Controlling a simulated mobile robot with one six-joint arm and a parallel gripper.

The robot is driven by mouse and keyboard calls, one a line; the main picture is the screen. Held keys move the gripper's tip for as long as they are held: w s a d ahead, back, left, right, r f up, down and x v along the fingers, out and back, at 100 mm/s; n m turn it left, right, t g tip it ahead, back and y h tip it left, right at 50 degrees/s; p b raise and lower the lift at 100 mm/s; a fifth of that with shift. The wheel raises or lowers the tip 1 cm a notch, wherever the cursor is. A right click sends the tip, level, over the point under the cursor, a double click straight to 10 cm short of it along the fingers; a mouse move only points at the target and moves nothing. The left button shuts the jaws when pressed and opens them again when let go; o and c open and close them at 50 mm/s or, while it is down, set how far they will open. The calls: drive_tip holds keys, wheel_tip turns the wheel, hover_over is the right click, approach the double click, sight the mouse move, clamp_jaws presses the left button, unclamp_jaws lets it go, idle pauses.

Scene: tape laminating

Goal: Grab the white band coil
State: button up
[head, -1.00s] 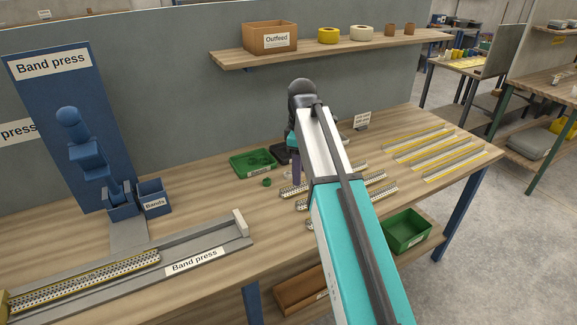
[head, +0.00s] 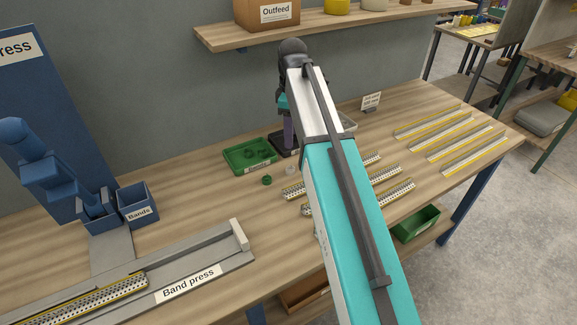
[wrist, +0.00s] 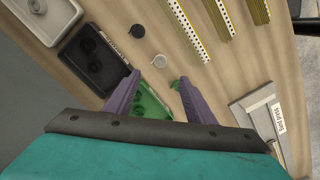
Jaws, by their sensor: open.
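A green tray (head: 234,165) holds green coils. The band press (head: 205,262) and blue bands bin (head: 137,200) stand left.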

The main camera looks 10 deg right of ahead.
idle(0.4)
drive_tip(key=p, duration=0.2)
hover_over(290, 172)
drive_tip(key=shift+d+f, duration=0.15)
drive_tip(key=shift+f, duration=2)
drive_tip(key=shift+d+f, duration=0.1)
drive_tip(key=shift+f, duration=2)
drive_tip(key=shift+f, duration=0.1)
drive_tip(key=shift+a+f+p, duration=0.15)
drive_tip(key=shift+f+p, duration=0.2)
drive_tip(key=shift+f, duration=0.4)
drive_tip(key=shift+a+f+p, duration=0.1)
drive_tip(key=shift+f+p, duration=0.25)
drive_tip(key=shift+f, duration=1.45)
drive_tip(key=c, duration=1.1)
